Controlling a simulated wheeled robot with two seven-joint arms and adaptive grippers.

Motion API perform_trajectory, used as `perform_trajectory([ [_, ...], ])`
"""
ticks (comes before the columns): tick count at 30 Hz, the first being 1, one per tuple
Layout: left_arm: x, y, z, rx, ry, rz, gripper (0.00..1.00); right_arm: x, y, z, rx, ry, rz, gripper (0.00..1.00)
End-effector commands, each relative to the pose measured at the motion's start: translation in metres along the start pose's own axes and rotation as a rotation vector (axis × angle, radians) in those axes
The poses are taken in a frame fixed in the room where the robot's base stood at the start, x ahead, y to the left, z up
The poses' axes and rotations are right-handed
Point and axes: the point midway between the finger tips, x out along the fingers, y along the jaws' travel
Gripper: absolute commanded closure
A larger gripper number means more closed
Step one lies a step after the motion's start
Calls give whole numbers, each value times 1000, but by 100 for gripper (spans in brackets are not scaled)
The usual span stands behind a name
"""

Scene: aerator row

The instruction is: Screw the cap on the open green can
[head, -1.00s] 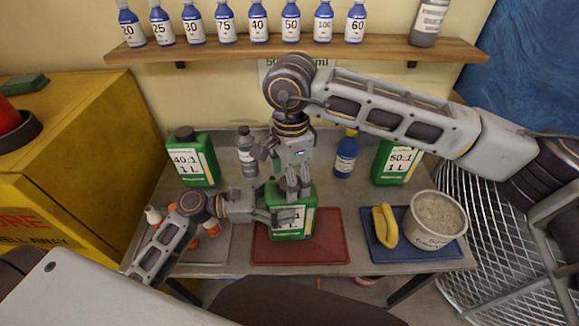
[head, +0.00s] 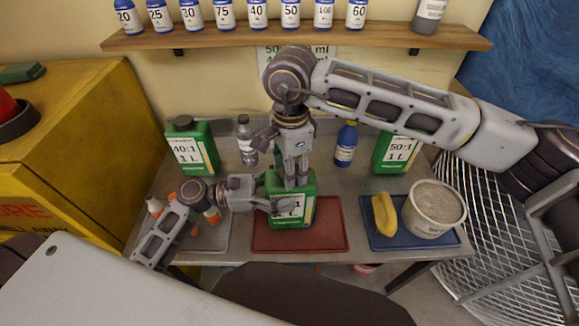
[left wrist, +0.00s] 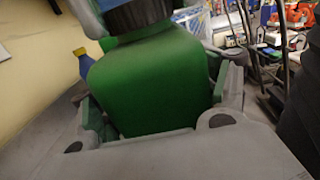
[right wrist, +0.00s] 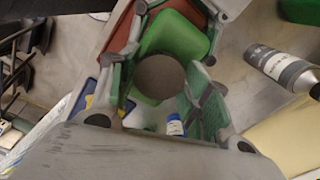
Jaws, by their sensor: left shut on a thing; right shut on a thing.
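The green can (head: 293,213) stands upright on the red mat (head: 330,232) in the head view. My left gripper (head: 282,204) is shut on the can's body from the left; the can also fills the left wrist view (left wrist: 150,85) between the fingers. My right gripper (head: 296,178) points down over the can's top and is shut on the dark round cap (right wrist: 160,78), seen between its fingers in the right wrist view. In the left wrist view the dark cap (left wrist: 138,14) sits at the can's neck. How far it is threaded cannot be told.
Capped green cans stand at the back left (head: 193,148) and back right (head: 395,153), with a grey bottle (head: 246,143) and a blue bottle (head: 346,145) between. A blue tray (head: 380,238) at right holds a yellow item (head: 384,213) and a tub (head: 434,208). Several small orange-and-white items lie at left.

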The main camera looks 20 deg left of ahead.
Motion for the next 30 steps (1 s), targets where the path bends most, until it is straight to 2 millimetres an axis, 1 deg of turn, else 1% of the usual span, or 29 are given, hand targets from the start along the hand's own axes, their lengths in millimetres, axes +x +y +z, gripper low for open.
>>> perform_trajectory([
  [5, 1, -1, -1, -1, 1, -3, 94, 0, -1, 0, 73, 0, -2, 81],
  [27, 1, -1, -1, -1, 1, -3, 94, 1, -1, 0, 683, -2, 0, 81],
  [30, 1, -1, -1, -1, 1, -3, 94, 1, -1, 0, 735, -2, 0, 81],
])
